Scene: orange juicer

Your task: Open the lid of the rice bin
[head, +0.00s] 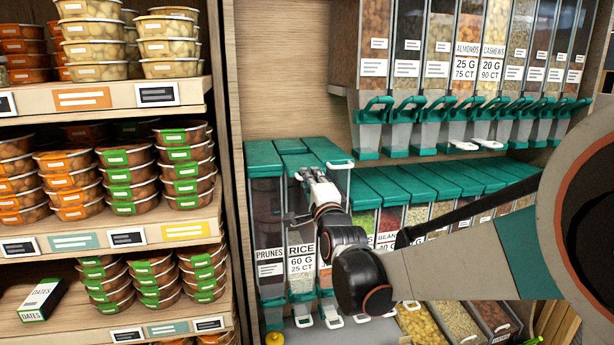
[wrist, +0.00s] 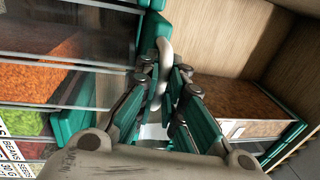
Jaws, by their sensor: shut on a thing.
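The rice bin (head: 300,262) is a tall clear bin with a RICE label, standing just right of the prunes bin (head: 268,225). Its teal lid (head: 299,160) is on top, behind my gripper; whether it is raised at all I cannot tell. My gripper (head: 309,176) is at the lid's front edge, on the pale handle. In the wrist view my gripper (wrist: 165,100) has its fingers closed around a pale curved handle (wrist: 165,52), beside a teal lid edge (wrist: 148,30). The fingers hide part of the handle.
Another teal lid with a white handle (head: 340,164) lies close on the right, and a row of teal-lidded bins (head: 430,180) continues that way. Hanging dispensers (head: 440,110) are above. Shelves of stacked tubs (head: 130,180) stand left. White scoop handles (head: 332,320) stick out below.

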